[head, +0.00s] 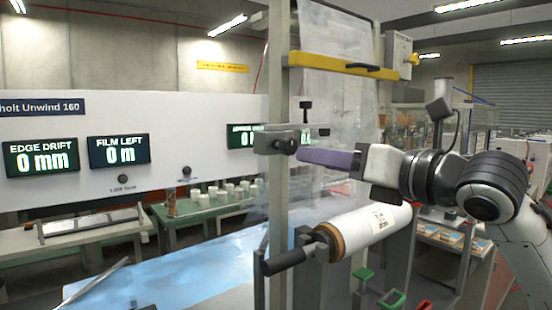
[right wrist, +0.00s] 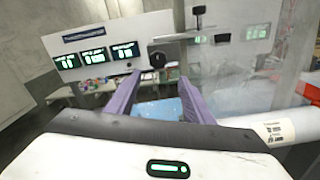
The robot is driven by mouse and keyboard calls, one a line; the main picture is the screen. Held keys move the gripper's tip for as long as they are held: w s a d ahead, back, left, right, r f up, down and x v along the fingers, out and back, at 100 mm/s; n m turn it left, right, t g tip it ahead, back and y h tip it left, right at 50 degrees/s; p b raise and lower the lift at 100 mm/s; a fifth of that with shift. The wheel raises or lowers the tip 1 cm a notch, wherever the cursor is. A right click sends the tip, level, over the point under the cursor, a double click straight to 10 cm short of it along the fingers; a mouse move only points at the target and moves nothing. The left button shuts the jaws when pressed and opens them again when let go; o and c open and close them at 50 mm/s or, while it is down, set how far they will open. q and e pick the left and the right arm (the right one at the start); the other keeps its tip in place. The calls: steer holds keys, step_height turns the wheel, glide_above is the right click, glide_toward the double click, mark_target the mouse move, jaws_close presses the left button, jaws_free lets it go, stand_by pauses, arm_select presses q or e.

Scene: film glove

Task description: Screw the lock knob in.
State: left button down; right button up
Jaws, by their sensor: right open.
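A round dark knob (head: 287,144), which looks like the lock knob, sits on a dark clamp block (head: 267,142) on the upright post. It also shows in the right wrist view (right wrist: 157,59), just beyond the fingertips and roughly between them. My right gripper (head: 302,155) has purple fingers and reaches in from the right, its tips close to the knob's right side. In the right wrist view the two fingers (right wrist: 160,80) stand apart with nothing between them. The knob's thread is hidden. My left gripper is not in view.
A black T-shaped handle (head: 305,108) stands above the crossbar right of the knob. A white film roll (head: 370,230) on a black-handled shaft lies below my right gripper. A clear film web (head: 336,80) hangs behind. A panel (head: 60,130) with green displays is at left.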

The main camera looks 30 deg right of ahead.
mark_target(292, 147)
steer(key=shift+n, duration=0.5)
steer(key=w+p, duration=0.1)
steer(key=w, duration=0.2)
steer(key=w+r+p, duration=0.1)
steer(key=w+p, duration=0.1)
steer(key=w+a+p, duration=0.1)
steer(key=w, duration=0.2)
steer(key=shift+w+r, duration=0.25)
steer(key=shift+w, duration=0.05)
steer(key=shift+w+f, duration=0.1)
steer(key=shift+w, duration=0.25)
steer(key=c, duration=1.1)
steer(key=shift+o, duration=0.2)
steer(key=shift+m, duration=0.4)
